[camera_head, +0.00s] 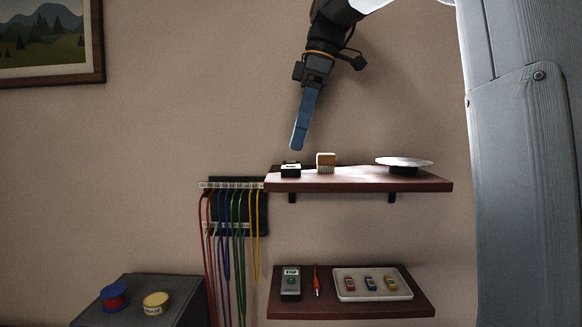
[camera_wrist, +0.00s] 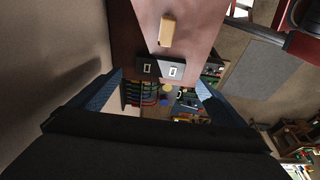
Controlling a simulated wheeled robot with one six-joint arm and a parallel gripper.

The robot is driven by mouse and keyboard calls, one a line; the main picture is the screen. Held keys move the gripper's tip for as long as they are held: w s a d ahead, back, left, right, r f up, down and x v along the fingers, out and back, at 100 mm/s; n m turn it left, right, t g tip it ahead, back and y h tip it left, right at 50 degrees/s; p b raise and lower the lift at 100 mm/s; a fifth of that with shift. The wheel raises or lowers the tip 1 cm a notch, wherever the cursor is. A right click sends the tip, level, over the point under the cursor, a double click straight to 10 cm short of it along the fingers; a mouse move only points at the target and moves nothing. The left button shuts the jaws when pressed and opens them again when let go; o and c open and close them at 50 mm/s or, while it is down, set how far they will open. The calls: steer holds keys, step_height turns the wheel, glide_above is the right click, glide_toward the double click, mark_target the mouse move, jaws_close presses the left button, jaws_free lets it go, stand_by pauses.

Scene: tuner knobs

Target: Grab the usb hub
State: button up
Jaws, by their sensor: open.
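The likely usb hub (camera_head: 290,170) is a small black box with a pale top at the left end of the upper shelf. In the wrist view the black box (camera_wrist: 147,68) shows two white-framed ports and lies near the shelf's end. My gripper (camera_head: 297,147) points down above the box with a clear gap, its blue fingers seen edge-on. In the wrist view my gripper (camera_wrist: 160,80) is open and empty, with one blue finger on each side of the box's line. Nothing touches the box.
A tan block (camera_head: 326,161) stands just right of the box on the upper shelf (camera_head: 350,184). A pale round plate (camera_head: 404,162) sits farther right. Coloured cables (camera_head: 228,250) hang on the left. A lower shelf holds a tray (camera_head: 372,296).

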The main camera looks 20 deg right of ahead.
mark_target(291, 168)
steer(key=shift+p+x, duration=0.95)
steer(key=shift+x, duration=1.65)
steer(key=c, duration=1.2)
steer(key=shift+o, duration=0.2)
steer(key=shift+r, duration=0.15)
